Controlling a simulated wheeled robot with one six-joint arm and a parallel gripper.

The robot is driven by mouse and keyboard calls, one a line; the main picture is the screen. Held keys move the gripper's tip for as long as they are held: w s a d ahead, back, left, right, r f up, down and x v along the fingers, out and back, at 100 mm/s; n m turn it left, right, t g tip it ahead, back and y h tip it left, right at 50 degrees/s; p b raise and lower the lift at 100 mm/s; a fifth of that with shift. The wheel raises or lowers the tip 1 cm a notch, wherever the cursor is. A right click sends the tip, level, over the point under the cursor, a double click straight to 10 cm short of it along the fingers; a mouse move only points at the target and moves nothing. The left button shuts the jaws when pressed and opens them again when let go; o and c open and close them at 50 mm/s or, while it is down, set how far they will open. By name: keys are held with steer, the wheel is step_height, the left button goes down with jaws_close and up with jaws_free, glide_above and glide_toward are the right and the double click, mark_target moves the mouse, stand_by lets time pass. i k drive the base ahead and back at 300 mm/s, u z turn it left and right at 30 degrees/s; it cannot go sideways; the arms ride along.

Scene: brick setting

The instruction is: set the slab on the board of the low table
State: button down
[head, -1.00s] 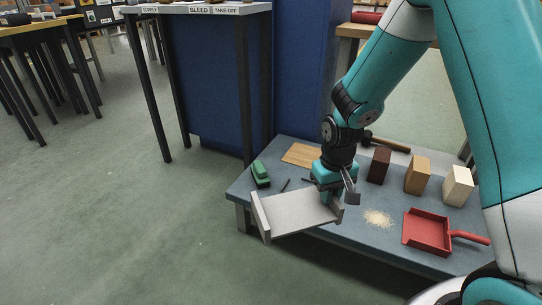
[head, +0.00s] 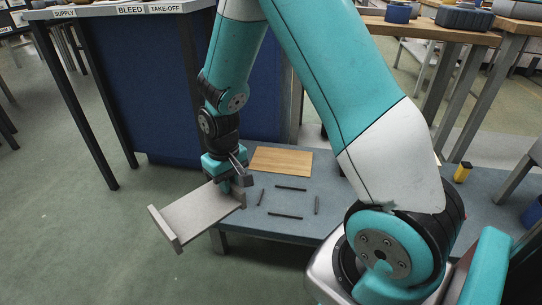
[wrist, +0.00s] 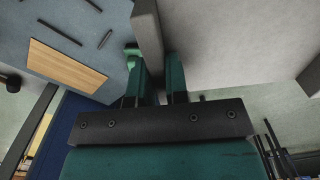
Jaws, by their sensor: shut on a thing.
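The slab (head: 198,214) is a flat light-grey plate with a raised lip at each end. My gripper (head: 237,182) is shut on the lip at its right end and holds it out past the low table's left edge. In the wrist view the fingers (wrist: 158,82) pinch this lip, and the slab (wrist: 235,40) stretches to the right. The low table (head: 290,231) has a blue-grey top. The board (head: 281,160), a flat bare tan wooden rectangle, lies at its back left, behind and right of my gripper. The board also shows in the wrist view (wrist: 65,65).
Several thin dark sticks (head: 285,215) lie on the table in front of the board. A taller labelled bench (head: 120,10) with a blue panel (head: 150,80) stands behind left. A yellow and black object (head: 462,172) is at the right. My arm hides the table's middle.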

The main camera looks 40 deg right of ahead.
mark_target(282, 160)
steer(key=z, duration=0.5)
steer(key=i, duration=0.95)
steer(key=z, duration=0.75)
